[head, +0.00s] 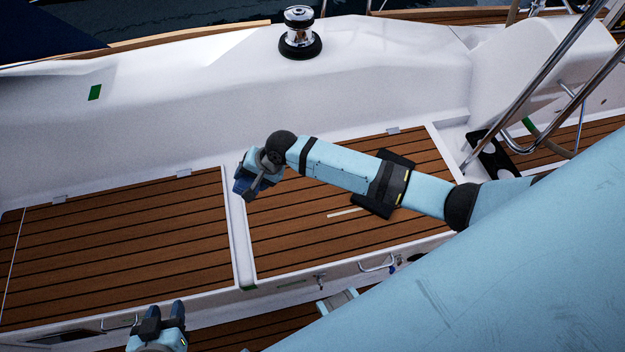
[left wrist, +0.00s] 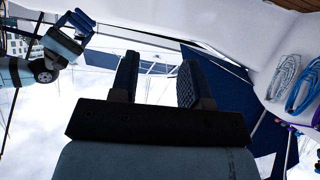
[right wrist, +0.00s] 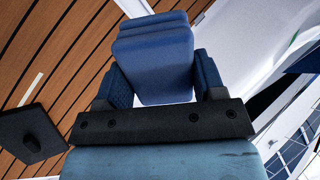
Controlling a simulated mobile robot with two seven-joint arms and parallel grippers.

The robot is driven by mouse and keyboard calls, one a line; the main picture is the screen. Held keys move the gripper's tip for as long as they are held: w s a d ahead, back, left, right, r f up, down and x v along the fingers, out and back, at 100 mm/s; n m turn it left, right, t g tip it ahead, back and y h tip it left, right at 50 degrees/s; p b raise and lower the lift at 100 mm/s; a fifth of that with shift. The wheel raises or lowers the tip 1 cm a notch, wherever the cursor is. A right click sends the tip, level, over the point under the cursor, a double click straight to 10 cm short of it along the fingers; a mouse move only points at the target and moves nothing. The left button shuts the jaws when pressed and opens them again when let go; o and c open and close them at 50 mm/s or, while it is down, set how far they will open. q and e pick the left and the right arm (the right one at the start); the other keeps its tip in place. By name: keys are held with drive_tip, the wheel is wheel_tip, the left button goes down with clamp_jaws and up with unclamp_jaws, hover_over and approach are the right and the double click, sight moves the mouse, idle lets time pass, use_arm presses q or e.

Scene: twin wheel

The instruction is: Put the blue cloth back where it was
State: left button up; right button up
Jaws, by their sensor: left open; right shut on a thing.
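The blue cloth (right wrist: 152,45) is folded into a thick pad. In the right wrist view it sits between the two fingers of my right gripper (right wrist: 162,82), which is shut on it. In the head view my right gripper (head: 256,178) holds the dark blue cloth (head: 242,186) above the wooden seat, near the white divider. The left wrist view also shows the cloth (left wrist: 79,20) at the upper left. My left gripper (head: 163,318) is at the bottom left of the head view. It is open and empty in the left wrist view (left wrist: 159,85).
Two teak-slatted seats (head: 120,240) flank a white divider (head: 238,235). A chrome winch (head: 299,35) stands on the white coaming behind. Steel rails (head: 540,85) rise at the right. Coiled ropes (left wrist: 298,85) hang at the right of the left wrist view. The left seat is clear.

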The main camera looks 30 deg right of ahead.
use_arm(q)
wheel_tip(320, 180, down, 8)
drive_tip(key=b, duration=0.9)
drive_tip(key=shift+w+d+b, duration=0.15)
drive_tip(key=shift+d+b, duration=0.2)
drive_tip(key=shift+b, duration=0.05)
use_arm(e)
drive_tip(key=w+d+f+n+g+h, duration=0.2)
drive_tip(key=d+f+n+h, duration=0.3)
drive_tip(key=d+f, duration=1.4)
drive_tip(key=shift+f+n+g+h, duration=0.45)
drive_tip(key=shift+n+g, duration=0.15)
drive_tip(key=shift+g, duration=0.3)
drive_tip(key=shift+w, duration=0.1)
